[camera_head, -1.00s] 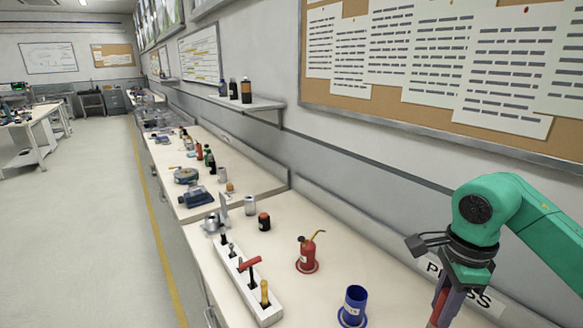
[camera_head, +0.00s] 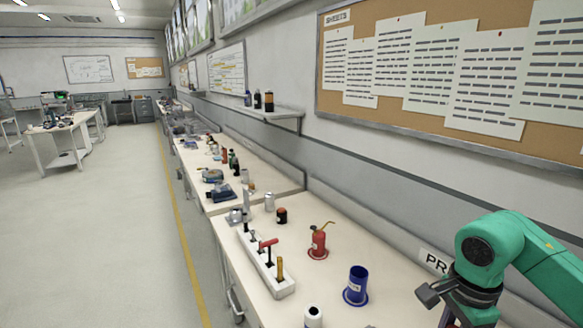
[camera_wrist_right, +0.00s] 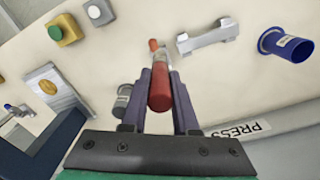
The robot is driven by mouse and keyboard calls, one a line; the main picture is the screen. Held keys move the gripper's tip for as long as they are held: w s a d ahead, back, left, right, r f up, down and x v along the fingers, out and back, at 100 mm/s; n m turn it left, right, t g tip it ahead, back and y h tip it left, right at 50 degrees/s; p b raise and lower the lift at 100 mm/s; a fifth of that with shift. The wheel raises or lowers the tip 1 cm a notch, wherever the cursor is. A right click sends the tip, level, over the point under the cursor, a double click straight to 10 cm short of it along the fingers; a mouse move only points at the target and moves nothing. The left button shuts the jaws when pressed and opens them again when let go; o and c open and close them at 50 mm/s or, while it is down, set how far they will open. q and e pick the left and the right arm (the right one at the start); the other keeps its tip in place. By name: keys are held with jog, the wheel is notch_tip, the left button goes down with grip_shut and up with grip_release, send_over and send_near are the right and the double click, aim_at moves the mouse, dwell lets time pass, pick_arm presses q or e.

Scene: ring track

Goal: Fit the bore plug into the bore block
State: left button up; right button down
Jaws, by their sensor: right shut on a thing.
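In the right wrist view my right gripper (camera_wrist_right: 160,88) is shut on a red cylinder (camera_wrist_right: 160,94) with a paler section beyond it, which I take to be the bore plug. A small red tip shows at its far end. It is held above the pale bench. A grey block (camera_wrist_right: 62,101) with a round copper-coloured face (camera_wrist_right: 48,87) lies at the left of that view, apart from the gripper; I cannot tell if it is the bore block. In the head view my right arm enters from the right and its fingers are mostly cut off below. My left gripper is not in view.
A blue cup (camera_head: 357,283), a red oil can (camera_head: 318,241) and a white tool rack (camera_head: 265,264) stand on the bench (camera_head: 330,300). The wall (camera_head: 400,190) borders the bench's right side.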

jog(key=a+f+n, duration=1.2)
jog(key=f+n, duration=0.2)
jog(key=n, duration=0.3)
jog(key=shift+s+n, duration=0.35)
jog(key=shift+n, duration=0.05)
